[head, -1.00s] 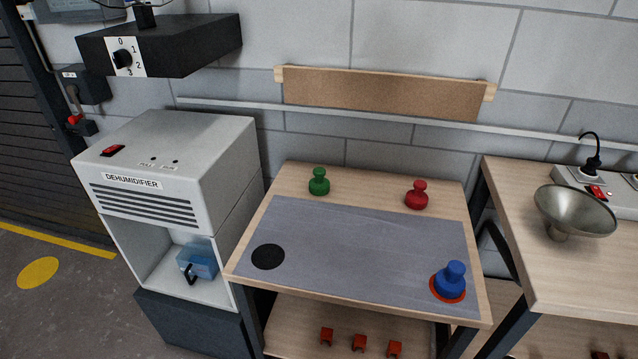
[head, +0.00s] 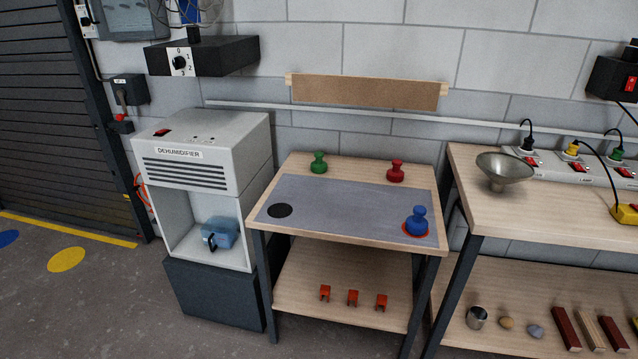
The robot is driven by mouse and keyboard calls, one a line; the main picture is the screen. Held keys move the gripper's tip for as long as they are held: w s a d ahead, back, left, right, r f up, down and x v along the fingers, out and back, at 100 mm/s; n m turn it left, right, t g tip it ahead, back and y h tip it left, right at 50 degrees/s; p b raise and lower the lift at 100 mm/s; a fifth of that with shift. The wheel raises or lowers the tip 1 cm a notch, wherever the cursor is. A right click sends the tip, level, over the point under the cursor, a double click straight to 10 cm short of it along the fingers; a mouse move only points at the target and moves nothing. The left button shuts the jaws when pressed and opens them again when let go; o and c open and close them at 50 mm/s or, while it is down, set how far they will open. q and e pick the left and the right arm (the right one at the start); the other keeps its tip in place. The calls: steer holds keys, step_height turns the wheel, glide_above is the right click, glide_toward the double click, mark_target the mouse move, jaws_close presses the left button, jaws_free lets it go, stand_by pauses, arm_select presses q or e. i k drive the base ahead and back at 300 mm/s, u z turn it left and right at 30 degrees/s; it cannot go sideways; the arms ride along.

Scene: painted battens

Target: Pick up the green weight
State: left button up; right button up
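The green weight (head: 319,163) stands upright at the back left of the small wooden table (head: 345,163), behind the grey mat (head: 345,207). It has a round knob on a wider base. A red weight (head: 396,171) stands to its right along the back edge. A blue weight (head: 416,221) stands on a red disc at the front right of the mat. A black disc (head: 279,211) lies bare at the mat's left. Neither of my grippers shows in the head view.
A dehumidifier (head: 203,152) with a blue tank (head: 220,234) stands left of the table. A workbench (head: 520,207) with a metal funnel (head: 505,170) stands to the right. Orange clips (head: 352,298) lie on the lower shelf. A batten-mounted board (head: 366,92) hangs behind. Floor at front left is clear.

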mark_target(318, 166)
steer(key=z, duration=1.2)
steer(key=i, duration=1)
steer(key=u, duration=0.05)
